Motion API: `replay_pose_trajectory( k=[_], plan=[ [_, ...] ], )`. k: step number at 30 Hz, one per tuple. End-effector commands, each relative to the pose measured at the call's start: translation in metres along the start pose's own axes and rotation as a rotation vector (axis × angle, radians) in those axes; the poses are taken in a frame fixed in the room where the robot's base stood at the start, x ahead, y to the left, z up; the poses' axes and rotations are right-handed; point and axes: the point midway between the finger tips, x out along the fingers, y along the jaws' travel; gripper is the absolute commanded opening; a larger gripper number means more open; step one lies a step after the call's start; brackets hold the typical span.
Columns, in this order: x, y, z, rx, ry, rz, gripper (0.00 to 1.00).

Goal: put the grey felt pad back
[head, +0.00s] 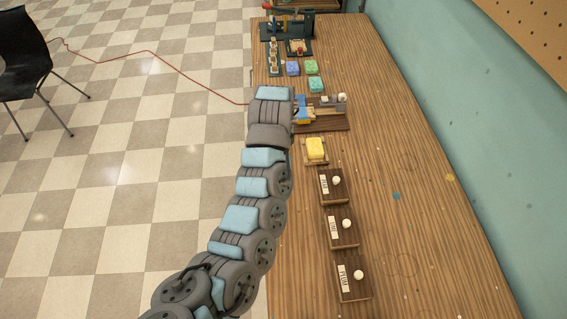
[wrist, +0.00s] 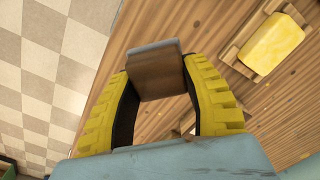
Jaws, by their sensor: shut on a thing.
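In the wrist view, my gripper (wrist: 157,68) is shut on a small brown wooden block with a thin grey layer along its far edge, which I take for the grey felt pad (wrist: 155,46). The yellow fingers press it from left and right, and it is held above the table. Its underside is hidden. In the head view, my arm covers most of the gripper and the pad, near a dark wooden stand (head: 325,127) at the table's left edge. No empty place for the pad can be made out clearly.
A yellow soap (head: 317,147) lies on a wooden tray; it also shows in the wrist view (wrist: 272,43). Nearer are several dark labelled boxes (head: 343,228) with white knobs. Farther are coloured soaps (head: 311,67) and a dark machine (head: 290,25). The table's right side is clear.

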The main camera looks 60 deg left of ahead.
Motion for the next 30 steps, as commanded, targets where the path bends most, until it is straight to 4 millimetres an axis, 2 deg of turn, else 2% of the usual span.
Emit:
replay_pose_trajectory(
  k=[4,8,15,30],
  plan=[
    [0.021,-0.011,0.004,0.002,0.003,0.007,0.13],
    [0.025,-0.019,0.007,0.004,-0.003,0.003,0.13],
    [0.041,-0.030,0.010,0.004,0.000,0.005,0.13],
    [0.054,-0.039,0.014,0.004,0.000,0.004,0.13]
  ],
)
